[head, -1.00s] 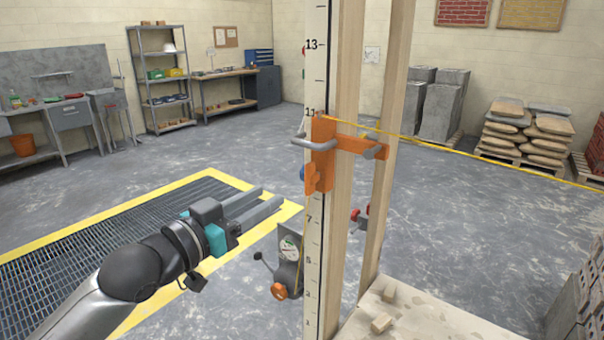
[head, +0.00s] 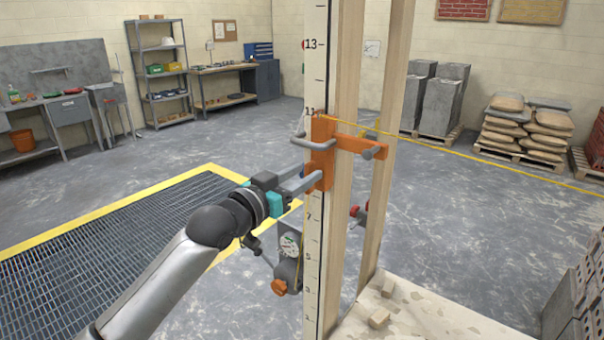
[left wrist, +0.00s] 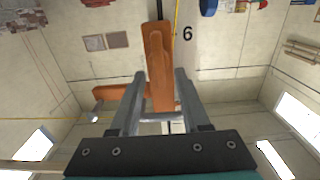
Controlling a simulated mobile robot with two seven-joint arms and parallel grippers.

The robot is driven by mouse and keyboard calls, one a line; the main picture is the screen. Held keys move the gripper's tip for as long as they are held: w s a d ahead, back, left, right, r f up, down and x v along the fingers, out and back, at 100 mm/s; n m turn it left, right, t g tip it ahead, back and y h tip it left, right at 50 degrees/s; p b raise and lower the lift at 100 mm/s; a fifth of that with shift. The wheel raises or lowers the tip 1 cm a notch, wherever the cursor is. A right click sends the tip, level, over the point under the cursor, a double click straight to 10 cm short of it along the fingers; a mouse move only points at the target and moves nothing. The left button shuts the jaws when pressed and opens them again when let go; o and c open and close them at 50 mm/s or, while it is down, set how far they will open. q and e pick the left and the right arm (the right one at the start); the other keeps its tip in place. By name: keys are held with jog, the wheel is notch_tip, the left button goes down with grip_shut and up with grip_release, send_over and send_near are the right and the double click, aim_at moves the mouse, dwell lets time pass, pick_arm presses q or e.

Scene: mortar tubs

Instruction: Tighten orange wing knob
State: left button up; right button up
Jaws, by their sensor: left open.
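The orange wing knob (left wrist: 158,62) shows in the left wrist view as a long, upright orange piece with a rounded end. It lies between the two grey fingers of my left gripper (left wrist: 160,88), which is open with a finger on each side of it. In the head view, the left gripper (head: 309,175) reaches from the left to the lower part of the orange clamp (head: 322,150). The fingers partly hide the knob there. The clamp sits on the white measuring staff (head: 314,235) and wooden post (head: 343,220).
A yellow line (head: 450,146) runs right from the clamp. The floor beyond the yellow-edged grating (head: 110,230) is clear.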

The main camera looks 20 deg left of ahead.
pick_arm(q)
jog(key=shift+c, duration=0.3)
grip_shut()
jog(key=shift+f, duration=0.1)
